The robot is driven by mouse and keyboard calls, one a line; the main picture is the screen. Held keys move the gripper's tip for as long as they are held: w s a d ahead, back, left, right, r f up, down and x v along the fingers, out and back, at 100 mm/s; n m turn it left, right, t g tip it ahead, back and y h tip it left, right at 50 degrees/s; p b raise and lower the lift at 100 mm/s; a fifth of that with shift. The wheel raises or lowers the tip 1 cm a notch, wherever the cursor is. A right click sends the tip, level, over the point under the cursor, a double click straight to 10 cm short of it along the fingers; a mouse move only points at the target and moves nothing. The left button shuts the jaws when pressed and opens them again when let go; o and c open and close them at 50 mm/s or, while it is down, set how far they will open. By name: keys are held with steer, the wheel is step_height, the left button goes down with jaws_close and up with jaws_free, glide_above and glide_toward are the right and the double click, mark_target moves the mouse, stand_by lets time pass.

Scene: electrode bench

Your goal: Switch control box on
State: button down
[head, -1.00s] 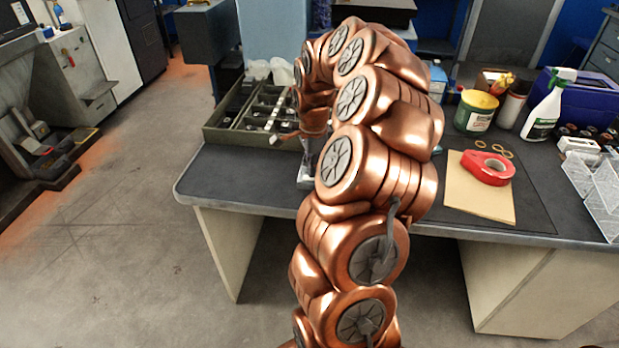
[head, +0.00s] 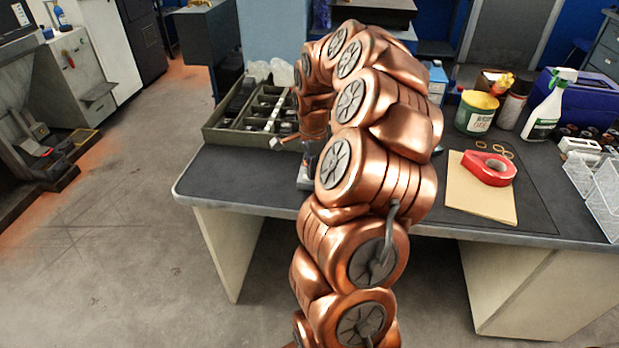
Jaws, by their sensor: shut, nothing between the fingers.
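A small grey item (head: 305,180), which may be the control box, shows at the left edge of my arm on the dark bench top (head: 240,180). My arm covers most of it, and a small dark part with a hint of red shows just above it. I cannot make out a switch or its position. My arm arches over the bench and its wrist points down behind the arm's own links. My gripper's fingers are hidden there, so I cannot see whether they touch anything.
A green divided tray (head: 225,136) with small parts stands left of the wrist. On the right are a yellow-lidded can (head: 476,112), a spray bottle (head: 547,112), red tape (head: 487,168) on a tan pad (head: 480,202) and a wire rack (head: 598,190). The bench's front left is clear.

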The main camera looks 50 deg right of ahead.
steer(key=shift+r, duration=3.4)
